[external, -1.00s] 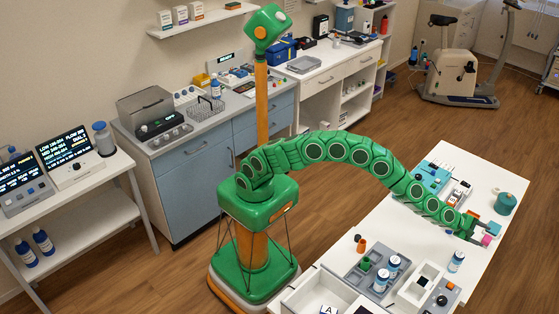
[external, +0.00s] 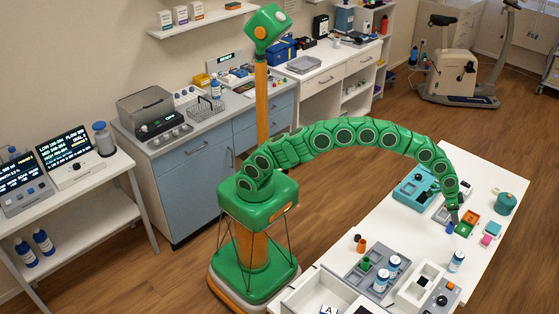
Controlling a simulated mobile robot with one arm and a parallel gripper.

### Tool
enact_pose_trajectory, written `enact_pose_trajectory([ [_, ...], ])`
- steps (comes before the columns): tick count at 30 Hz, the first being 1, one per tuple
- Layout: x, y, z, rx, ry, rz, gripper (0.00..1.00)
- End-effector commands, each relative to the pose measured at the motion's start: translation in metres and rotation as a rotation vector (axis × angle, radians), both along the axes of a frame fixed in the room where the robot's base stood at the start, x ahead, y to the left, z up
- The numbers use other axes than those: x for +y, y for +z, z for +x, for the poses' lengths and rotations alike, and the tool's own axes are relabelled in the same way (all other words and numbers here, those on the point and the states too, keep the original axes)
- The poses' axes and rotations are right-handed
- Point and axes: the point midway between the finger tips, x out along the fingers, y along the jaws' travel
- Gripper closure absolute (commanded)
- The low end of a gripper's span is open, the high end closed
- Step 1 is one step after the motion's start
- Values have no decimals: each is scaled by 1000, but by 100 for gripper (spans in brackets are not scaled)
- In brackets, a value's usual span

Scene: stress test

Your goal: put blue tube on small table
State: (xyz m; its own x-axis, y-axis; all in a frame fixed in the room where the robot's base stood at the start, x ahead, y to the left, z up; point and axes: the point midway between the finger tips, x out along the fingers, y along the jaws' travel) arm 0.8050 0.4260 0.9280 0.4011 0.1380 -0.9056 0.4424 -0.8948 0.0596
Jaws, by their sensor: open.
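A small blue piece (external: 450,228) is on the white table (external: 505,265), right at my gripper's tips. It is too small to tell for sure whether it is the blue tube. My gripper (external: 454,221) points down over the table and is open. It partly hides what lies around it, and I cannot tell whether it touches the blue piece. Which piece of furniture is the small table is not clear; a small white stand with two screens (external: 90,210) is at the far left.
A white bottle (external: 456,262) stands nearer. A grey tray (external: 368,279) holds bottles.

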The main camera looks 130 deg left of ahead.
Motion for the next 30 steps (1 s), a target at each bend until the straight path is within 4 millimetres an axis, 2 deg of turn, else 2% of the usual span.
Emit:
enact_pose_trajectory([
  [3, 9, -1, -13, 53, -57, 31, 36],
  [6, 11, -3, -15, 66, -72, 39, 36],
  [23, 14, -34, -5, 63, -70, 37, 36],
  [30, 18, -62, 0, 64, -71, 38, 36],
])
